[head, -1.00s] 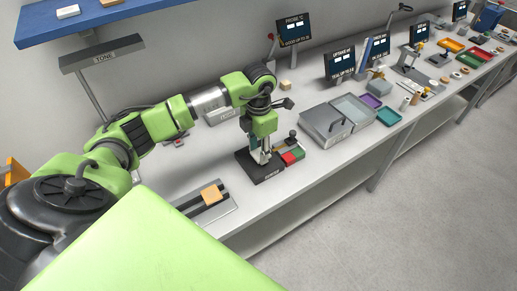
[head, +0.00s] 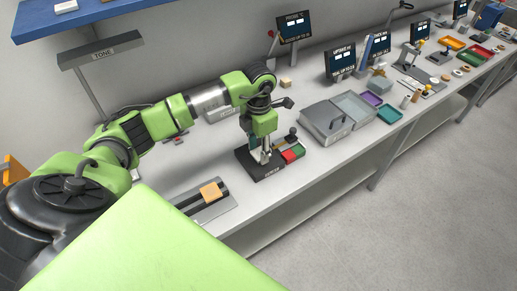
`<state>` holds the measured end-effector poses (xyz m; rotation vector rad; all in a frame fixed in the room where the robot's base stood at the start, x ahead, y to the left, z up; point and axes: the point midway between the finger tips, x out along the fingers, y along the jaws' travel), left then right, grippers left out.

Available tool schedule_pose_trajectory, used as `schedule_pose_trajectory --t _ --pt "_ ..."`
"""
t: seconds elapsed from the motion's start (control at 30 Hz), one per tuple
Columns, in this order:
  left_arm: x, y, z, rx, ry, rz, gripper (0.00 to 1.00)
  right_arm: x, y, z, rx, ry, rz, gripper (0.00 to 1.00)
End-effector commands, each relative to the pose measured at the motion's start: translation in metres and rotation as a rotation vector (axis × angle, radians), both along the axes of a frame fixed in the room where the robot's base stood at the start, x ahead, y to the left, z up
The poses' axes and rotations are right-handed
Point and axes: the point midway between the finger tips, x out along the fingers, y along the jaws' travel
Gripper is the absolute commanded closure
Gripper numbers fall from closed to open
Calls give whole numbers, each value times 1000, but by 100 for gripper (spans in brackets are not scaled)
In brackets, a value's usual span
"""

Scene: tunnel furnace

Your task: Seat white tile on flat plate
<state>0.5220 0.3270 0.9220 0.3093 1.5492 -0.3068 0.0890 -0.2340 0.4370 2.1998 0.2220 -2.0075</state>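My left gripper (head: 262,156) points down at a black block (head: 268,172) with lettering on its front, on the bench. Its fingers are small here, and I cannot tell whether they hold anything. A grey flat plate (head: 222,207) with dark rails lies on the bench at the near left, and a tan-orange tile (head: 210,193) rests on it. A small white block (head: 65,7), perhaps a tile, lies on the blue shelf at the upper left. No white tile shows clearly at the gripper. My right gripper is not in view.
Red and green pieces (head: 291,154) sit right beside the black block. A grey lidded box (head: 325,124) and purple and teal trays (head: 389,114) stand further right. Display signs (head: 294,27) line the back. The blue shelf (head: 110,11) overhangs at the upper left.

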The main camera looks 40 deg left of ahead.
Motion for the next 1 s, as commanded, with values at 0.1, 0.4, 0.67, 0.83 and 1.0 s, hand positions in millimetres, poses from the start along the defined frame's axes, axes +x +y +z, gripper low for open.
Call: schedule_pose_trajectory --t 0.1,0.4,0.67,0.83,1.0 --pt "0 0 0 0 0 0 46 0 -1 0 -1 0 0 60" --pt "0 0 2 0 0 0 46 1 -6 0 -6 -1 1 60" --pt "1 0 41 0 -4 0 46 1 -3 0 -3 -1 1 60" --pt "2 0 78 0 -5 -1 46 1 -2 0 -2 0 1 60" --pt "1 0 106 -1 -3 0 46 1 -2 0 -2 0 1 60"
